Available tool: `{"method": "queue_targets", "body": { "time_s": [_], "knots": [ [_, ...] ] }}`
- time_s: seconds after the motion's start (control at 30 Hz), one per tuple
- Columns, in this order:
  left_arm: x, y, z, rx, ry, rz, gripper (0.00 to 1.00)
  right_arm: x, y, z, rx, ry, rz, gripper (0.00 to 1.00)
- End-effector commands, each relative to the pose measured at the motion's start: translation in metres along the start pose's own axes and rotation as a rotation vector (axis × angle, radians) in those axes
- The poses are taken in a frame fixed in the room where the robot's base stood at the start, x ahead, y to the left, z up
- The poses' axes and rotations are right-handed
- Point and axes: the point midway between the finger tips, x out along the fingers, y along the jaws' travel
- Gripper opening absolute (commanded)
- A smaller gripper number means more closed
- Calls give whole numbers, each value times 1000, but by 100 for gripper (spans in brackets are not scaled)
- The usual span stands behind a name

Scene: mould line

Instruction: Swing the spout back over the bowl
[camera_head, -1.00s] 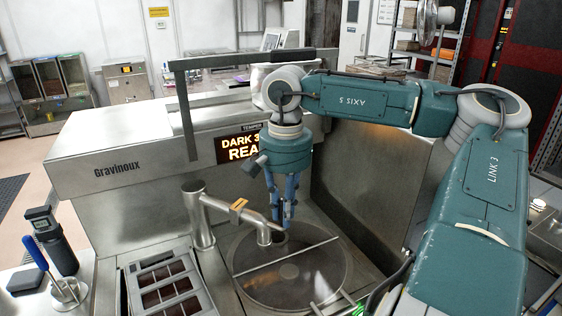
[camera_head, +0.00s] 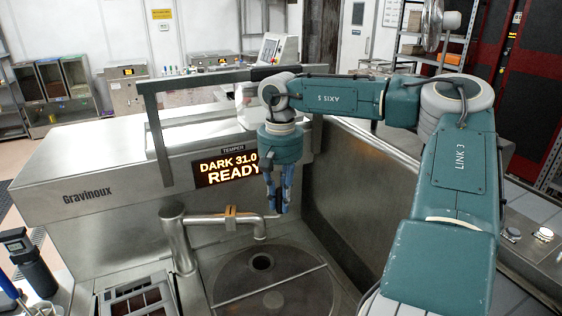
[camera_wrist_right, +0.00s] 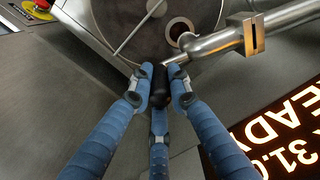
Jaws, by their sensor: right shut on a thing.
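The spout (camera_head: 212,220) is a bent metal pipe on an upright post, with a tan clip around it. It runs to the right, its down-turned end near the back rim of the round bowl (camera_head: 235,285); I cannot tell whether that end is inside the rim. The spout also shows in the right wrist view (camera_wrist_right: 220,40). My right gripper (camera_head: 278,208) is shut on the spout's black handle (camera_wrist_right: 160,86), just beyond the spout's end. Its blue fingers hide part of the handle. My left gripper is not in view.
A straight bar crosses the bowl, and a dark round opening (camera_head: 262,262) lies near its back. The temper machine's display (camera_head: 226,168) reads DARK 31.0 READY. A grey upright frame (camera_head: 155,130) stands left of my right arm. A mould tray (camera_head: 138,300) lies at the lower left.

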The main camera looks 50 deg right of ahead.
Motion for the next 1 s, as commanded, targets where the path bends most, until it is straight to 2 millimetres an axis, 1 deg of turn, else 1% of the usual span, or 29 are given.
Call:
{"method": "queue_targets", "body": {
  "time_s": [0.1, 0.4, 0.43, 0.5, 0.53, 0.83, 0.93, 1.0],
  "knots": [
    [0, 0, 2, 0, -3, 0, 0, 0, 1, -4, 3, 7, 2, 0],
    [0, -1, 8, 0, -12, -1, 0, -2, 1, -5, 3, 13, 0, 0],
    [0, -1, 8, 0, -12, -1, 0, -2, 0, -5, 3, 13, 0, 21],
    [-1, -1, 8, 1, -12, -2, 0, -2, 0, -5, 3, 13, -1, 35],
    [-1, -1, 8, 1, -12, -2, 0, -2, 0, -5, 3, 12, -1, 36],
    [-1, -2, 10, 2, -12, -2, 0, -2, 0, -4, 2, 8, -1, 36],
    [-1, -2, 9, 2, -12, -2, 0, -10, 0, -4, 2, 10, -2, 36],
    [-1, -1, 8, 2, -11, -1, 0, -21, 0, -4, 3, 11, -2, 36]
  ]
}}
